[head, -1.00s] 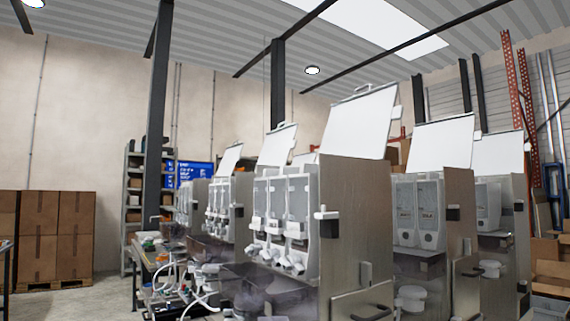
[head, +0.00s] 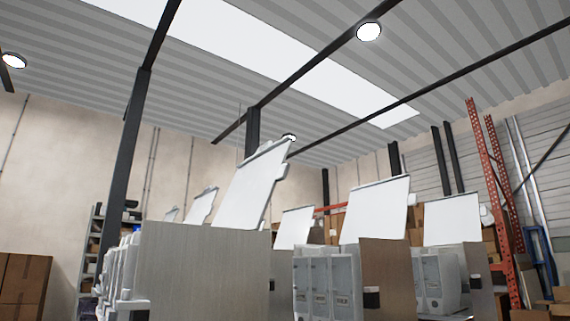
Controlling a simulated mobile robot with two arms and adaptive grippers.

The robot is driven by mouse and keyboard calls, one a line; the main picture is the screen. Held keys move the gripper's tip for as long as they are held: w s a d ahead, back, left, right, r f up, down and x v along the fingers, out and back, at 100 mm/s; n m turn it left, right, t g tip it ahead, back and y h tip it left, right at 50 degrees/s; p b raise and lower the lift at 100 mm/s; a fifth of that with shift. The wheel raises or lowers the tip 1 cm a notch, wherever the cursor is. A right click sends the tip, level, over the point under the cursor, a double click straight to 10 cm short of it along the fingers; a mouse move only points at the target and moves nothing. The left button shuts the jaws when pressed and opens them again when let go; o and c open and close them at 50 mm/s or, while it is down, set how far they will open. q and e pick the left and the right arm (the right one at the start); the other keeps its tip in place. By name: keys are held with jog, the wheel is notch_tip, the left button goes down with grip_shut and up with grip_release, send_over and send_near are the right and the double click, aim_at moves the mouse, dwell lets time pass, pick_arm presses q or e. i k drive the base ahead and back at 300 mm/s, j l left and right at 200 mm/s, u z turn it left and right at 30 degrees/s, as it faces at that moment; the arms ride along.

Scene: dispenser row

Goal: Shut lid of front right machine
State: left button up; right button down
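Several dispenser machines stand in rows, all with white lids raised. The nearest machine (head: 200,265) shows its plain metal side at lower left, and its lid (head: 250,185) stands up tilted. To its right, a machine with grey-white dispenser units (head: 328,286) has a raised lid (head: 375,208). Further right, another machine (head: 440,282) also has its lid (head: 452,220) up. I cannot tell for certain which is the front right machine. Neither of my grippers is in view. The lower parts of the machines are cut off by the picture's bottom edge.
A red rack upright (head: 492,190) and a blue frame (head: 542,255) stand at the right. Cardboard boxes (head: 22,280) are stacked at the left beside a grey shelf (head: 92,250). Dark columns rise among the rows. The floor is out of view.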

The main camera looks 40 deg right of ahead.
aim_at(246, 201)
jog(key=k+l+u, duration=0.1)
jog(key=l, duration=0.35)
jog(key=k+l, duration=0.1)
jog(key=l, duration=0.35)
jog(key=k+l+u, duration=0.15)
jog(key=l, duration=0.7)
jog(key=k+l+u, duration=0.15)
jog(key=l, duration=0.25)
jog(key=k+l, duration=0.2)
jog(key=l, duration=0.25)
jog(key=i+u, duration=0.05)
